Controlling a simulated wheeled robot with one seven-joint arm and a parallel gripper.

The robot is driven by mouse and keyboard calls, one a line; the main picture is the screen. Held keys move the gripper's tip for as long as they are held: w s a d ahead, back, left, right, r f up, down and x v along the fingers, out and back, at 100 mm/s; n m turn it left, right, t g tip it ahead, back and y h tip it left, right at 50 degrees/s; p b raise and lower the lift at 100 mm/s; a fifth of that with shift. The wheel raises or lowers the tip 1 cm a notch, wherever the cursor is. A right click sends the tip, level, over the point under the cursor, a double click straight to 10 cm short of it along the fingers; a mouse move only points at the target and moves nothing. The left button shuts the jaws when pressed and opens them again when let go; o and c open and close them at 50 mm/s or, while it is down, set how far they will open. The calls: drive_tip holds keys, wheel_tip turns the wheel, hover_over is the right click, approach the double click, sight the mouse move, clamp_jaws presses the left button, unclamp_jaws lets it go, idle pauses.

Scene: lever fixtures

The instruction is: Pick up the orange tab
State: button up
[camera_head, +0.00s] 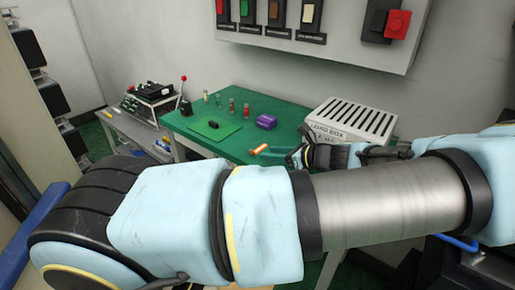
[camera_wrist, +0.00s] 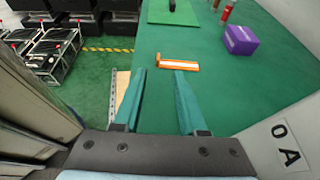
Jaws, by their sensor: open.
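The orange tab (camera_head: 258,149) lies flat on the green table (camera_head: 225,152), left of the load box. In the wrist view the orange tab (camera_wrist: 179,65) has a white stripe along it and lies just beyond my fingertips. My gripper (camera_head: 301,157) is low over the table to the right of the tab in the head view, partly hidden by my arm. In the wrist view my gripper (camera_wrist: 161,72) is open, its two green fingers apart with nothing between them. The right fingertip appears close to the tab's near edge; I cannot tell if they touch.
The grey load box (camera_head: 350,125) stands right of my gripper. A purple block (camera_head: 266,121) lies beyond the tab, near a green mat (camera_head: 215,128) and several small cylinders. A switch panel (camera_head: 330,30) hangs on the wall above. The table's left edge shows in the wrist view.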

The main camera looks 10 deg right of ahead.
sight(255, 152)
drive_tip(key=p+x, duration=0.2)
drive_tip(key=x, duration=0.3)
drive_tip(key=shift+a+r+p, duration=0.1)
drive_tip(key=shift+a+p, duration=0.15)
drive_tip(key=shift+p, duration=0.15)
drive_tip(key=shift+w+a+f, duration=0.15)
drive_tip(key=shift+w+f, duration=0.05)
drive_tip(key=shift+w, duration=0.05)
drive_tip(key=shift+c, duration=0.2)
clamp_jaws()
